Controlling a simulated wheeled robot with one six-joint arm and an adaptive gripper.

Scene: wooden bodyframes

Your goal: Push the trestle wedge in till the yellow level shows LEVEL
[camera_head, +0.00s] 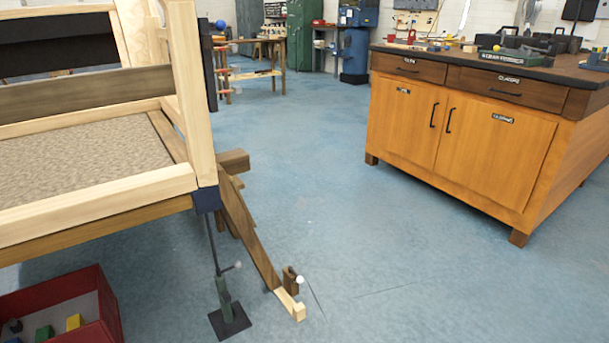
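A pale wooden piece (291,304) with a raised end, which looks like the wedge, lies on the floor at the foot of a slanting dark trestle leg (251,240). Its inner end meets the leg's foot; how far under it reaches, I cannot tell. The trestle supports a pale wooden frame (100,200) at the left. I cannot make out a yellow level or any LEVEL reading. My gripper is not in view.
A dark stand (230,318) with a square base props the frame corner. A red bin (100,330) with small coloured blocks sits at lower left. An orange wooden cabinet (470,140) stands at right. The blue floor between cabinet and trestle is clear.

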